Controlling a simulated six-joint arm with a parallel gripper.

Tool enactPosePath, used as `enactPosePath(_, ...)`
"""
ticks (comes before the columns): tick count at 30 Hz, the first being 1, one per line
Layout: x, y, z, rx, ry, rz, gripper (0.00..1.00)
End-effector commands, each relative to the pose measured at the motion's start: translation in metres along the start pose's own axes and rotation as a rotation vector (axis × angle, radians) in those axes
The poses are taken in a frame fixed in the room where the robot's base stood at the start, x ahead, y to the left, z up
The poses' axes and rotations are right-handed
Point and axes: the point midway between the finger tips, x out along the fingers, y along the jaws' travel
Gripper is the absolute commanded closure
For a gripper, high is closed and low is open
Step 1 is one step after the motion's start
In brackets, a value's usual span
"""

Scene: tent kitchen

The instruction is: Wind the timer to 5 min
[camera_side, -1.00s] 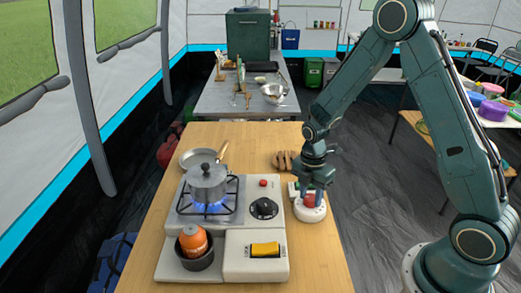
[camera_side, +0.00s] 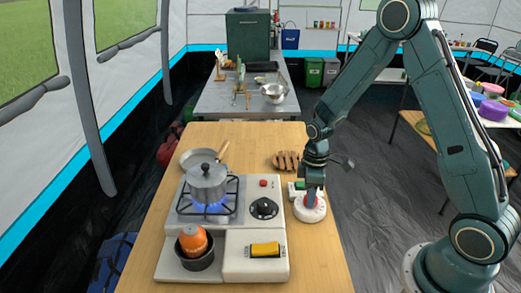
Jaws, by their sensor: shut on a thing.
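The timer (camera_side: 312,214) is a round white dial with a red knob (camera_side: 312,199) in its middle. It lies on the wooden table, just right of the stove. My gripper (camera_side: 310,197) points down over it and is shut on the red knob. The fingers hide part of the knob, and the scale marks are too small to read. A small green patch (camera_side: 299,185) shows by the timer's back left edge.
The camp stove (camera_side: 240,240) has a lidded pot (camera_side: 207,182) over a blue flame. An orange canister (camera_side: 192,240) sits in a dark cup at its front left. A pan (camera_side: 197,157) and a brown slatted object (camera_side: 286,160) lie behind. The table's front right is clear.

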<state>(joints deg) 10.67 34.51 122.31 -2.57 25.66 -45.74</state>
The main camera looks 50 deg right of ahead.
Motion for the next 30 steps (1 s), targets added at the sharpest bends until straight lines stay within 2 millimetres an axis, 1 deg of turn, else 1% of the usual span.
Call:
enactPosePath(21, -0.0011, 0.0006, 0.0012, 0.679, 0.042, 0.0, 0.86)
enactPosePath(30, -0.0013, 0.0008, 0.0015, 0.926, 0.058, 0.0, 0.86)
